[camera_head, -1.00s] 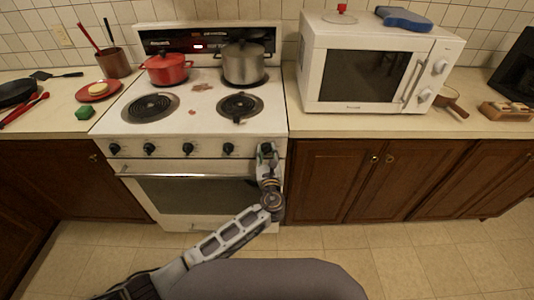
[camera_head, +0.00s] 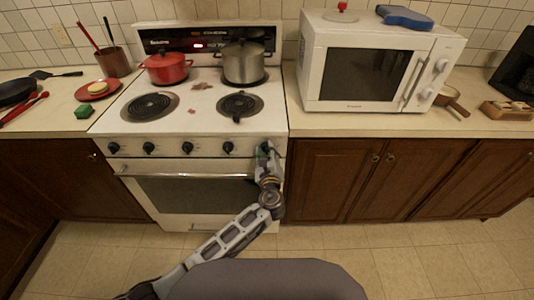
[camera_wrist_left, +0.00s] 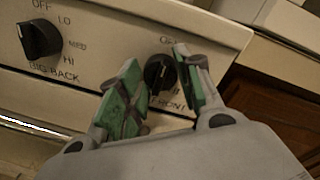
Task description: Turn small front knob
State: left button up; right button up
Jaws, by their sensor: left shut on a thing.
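The stove's front panel carries a row of black knobs. The small front knob (camera_wrist_left: 160,74) is the rightmost one, with partly hidden lettering around it that includes "FRONT". My left gripper (camera_head: 266,150) is at the right end of this panel. In the left wrist view, the green pads of my left gripper (camera_wrist_left: 156,80) stand on both sides of the small front knob and are shut on it. In the head view the gripper mostly covers this knob. The big back knob (camera_wrist_left: 40,38) is to its left, apart from the gripper. My right gripper is out of view.
The oven handle (camera_head: 180,175) runs just below the panel. A red pot (camera_head: 166,70) and a steel pot (camera_head: 243,64) stand on the rear burners. The front burners are bare. A microwave (camera_head: 320,70) sits on the counter to the right.

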pick_arm(q)
jog(key=o, duration=1)
jog(key=shift+o, duration=0.2)
jog(key=shift+r, duration=5.05)
